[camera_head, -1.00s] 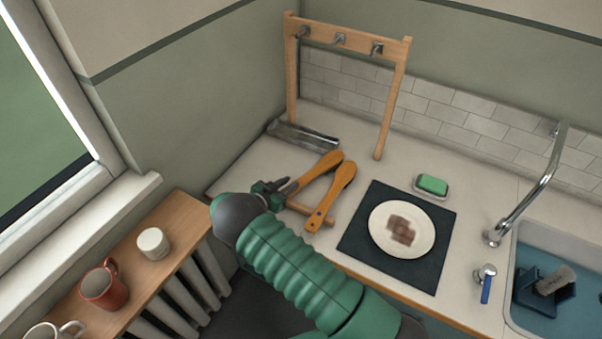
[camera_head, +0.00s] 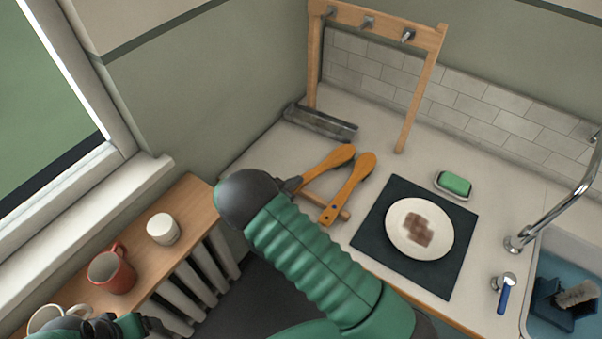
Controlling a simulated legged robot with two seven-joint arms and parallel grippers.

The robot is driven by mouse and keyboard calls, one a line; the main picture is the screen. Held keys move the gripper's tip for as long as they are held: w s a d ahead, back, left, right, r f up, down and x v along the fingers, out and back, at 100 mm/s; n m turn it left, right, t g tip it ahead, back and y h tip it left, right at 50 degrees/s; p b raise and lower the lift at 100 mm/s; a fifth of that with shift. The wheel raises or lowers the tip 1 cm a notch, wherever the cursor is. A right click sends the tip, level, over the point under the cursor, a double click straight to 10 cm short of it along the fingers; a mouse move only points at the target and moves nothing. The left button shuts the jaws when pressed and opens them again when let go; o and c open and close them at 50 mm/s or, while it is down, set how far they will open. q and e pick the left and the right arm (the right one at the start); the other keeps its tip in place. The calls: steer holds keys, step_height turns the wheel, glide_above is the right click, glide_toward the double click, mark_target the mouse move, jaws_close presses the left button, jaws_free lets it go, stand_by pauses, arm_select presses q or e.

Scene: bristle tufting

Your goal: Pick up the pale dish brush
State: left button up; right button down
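Two brushes with orange-brown handles (camera_head: 325,167) (camera_head: 350,187) lie on the counter in a spread V. A shorter, lighter tan handle (camera_head: 343,214) shows beneath their lower ends; it may be the pale dish brush, but most of it is hidden behind my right arm. My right gripper (camera_head: 291,186) is mostly hidden behind its dark wrist, beside the brush handles; only a dark bit shows, so its opening and any hold cannot be seen. My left gripper (camera_head: 145,325) shows partly at the bottom left, near the mugs and away from the brushes.
A plate (camera_head: 395,243) with brown food residue lies on a dark mat (camera_head: 366,243). A green sponge (camera_head: 455,183) sits in a dish behind it. A wooden hook rack (camera_head: 430,85) and metal tray (camera_head: 320,124) stand behind. A red mug (camera_head: 118,277) and white cup (camera_head: 163,229) line the left shelf.

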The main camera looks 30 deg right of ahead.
steer(key=s+a+r, duration=0.2)
steer(key=s+a, duration=0.5)
steer(key=a, duration=0.1)
steer(key=shift+s+a, duration=0.2)
steer(key=shift+s, duration=0.2)
steer(key=shift+c, duration=2.2)
jaws_free()
